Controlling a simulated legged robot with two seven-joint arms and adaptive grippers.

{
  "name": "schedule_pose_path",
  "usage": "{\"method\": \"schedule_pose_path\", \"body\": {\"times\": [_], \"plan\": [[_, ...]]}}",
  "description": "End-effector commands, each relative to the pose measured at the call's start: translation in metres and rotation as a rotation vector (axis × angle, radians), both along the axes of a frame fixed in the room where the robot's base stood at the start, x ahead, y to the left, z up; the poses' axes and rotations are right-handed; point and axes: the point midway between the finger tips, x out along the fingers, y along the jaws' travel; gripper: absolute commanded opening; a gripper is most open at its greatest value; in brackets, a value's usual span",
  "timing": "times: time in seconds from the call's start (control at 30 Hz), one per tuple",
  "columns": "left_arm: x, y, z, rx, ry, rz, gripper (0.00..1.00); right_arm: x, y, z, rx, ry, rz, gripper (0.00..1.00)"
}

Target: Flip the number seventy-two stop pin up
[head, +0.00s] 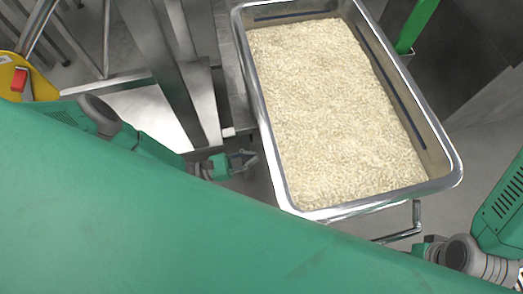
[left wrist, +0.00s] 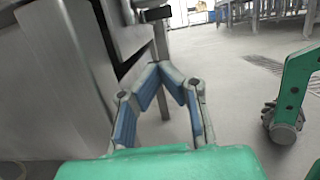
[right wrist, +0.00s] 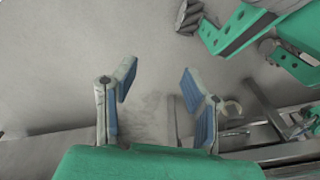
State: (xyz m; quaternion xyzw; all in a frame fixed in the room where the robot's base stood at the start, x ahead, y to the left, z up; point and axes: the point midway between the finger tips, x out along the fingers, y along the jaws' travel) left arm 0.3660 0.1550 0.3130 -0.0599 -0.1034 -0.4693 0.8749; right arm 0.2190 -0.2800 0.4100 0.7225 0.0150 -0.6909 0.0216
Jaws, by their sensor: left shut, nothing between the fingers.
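My left gripper (head: 245,160) is near the left side of the rice tray, beside the steel frame. In the left wrist view its fingertips (left wrist: 162,68) meet, and nothing shows between them. A thin upright post with a dark block at its top (left wrist: 158,14) stands just beyond the fingertips; I cannot tell if it is the stop pin or if they touch. No number seventy-two is readable. My right gripper (right wrist: 158,72) is open and empty in the right wrist view, over bare floor.
A deep steel tray (head: 452,172) full of rice (head: 335,110) fills the middle of the head view.

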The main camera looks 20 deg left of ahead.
Motion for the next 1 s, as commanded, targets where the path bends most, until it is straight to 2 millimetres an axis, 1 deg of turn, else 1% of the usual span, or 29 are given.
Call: {"method": "schedule_pose_path", "body": {"times": [0.03,0.2,0.3,0.4,0.53,1.0], "plan": [[-0.007,0.010,-0.001,0.001,0.001,0.000,0.00,-0.001,0.000,0.003,0.000,0.002,0.000,0.40],[-0.024,0.035,-0.009,0.001,0.003,0.000,0.00,-0.001,0.000,0.004,0.000,0.002,0.000,0.40],[-0.031,0.045,-0.013,0.001,0.002,-0.001,0.00,-0.001,0.000,0.004,0.000,0.002,0.000,0.40],[-0.035,0.051,-0.014,-0.002,0.001,-0.001,0.00,-0.001,0.000,0.004,0.000,0.002,0.000,0.40],[-0.037,0.054,-0.015,-0.003,0.001,-0.002,0.00,-0.001,0.000,0.004,0.000,0.002,0.000,0.40],[-0.037,0.054,-0.015,-0.002,0.001,-0.001,0.00,-0.001,0.000,0.004,0.000,0.002,0.000,0.40]]}}
